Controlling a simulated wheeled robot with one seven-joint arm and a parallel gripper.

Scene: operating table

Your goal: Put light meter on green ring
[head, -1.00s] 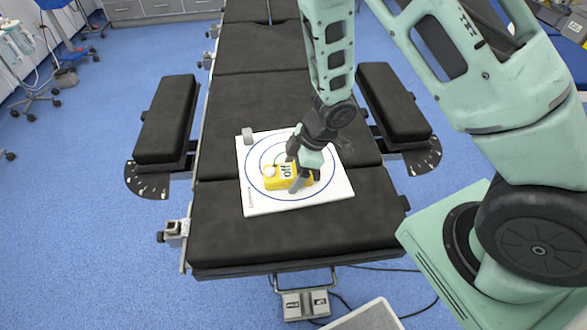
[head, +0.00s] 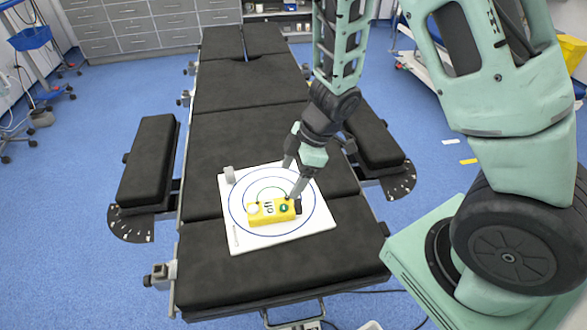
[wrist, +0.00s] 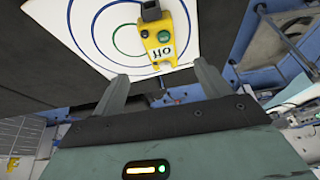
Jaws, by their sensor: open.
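The light meter (head: 268,213) is a yellow box with a white dome at its left end, a green button and a dark right end. It lies on the front part of a white board (head: 240,242) printed with concentric rings. The green ring (head: 266,190) is the small inner one, just behind the meter, which appears to hide its front part. The green ring also shows in the wrist view (wrist: 114,40). My gripper (head: 291,180) is open and empty, above and behind the meter's right end. In the wrist view the meter (wrist: 160,46) is beyond the spread fingertips.
The board lies on a black padded operating table (head: 270,275). Padded arm rests (head: 146,165) flank the table. The table's front section is clear.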

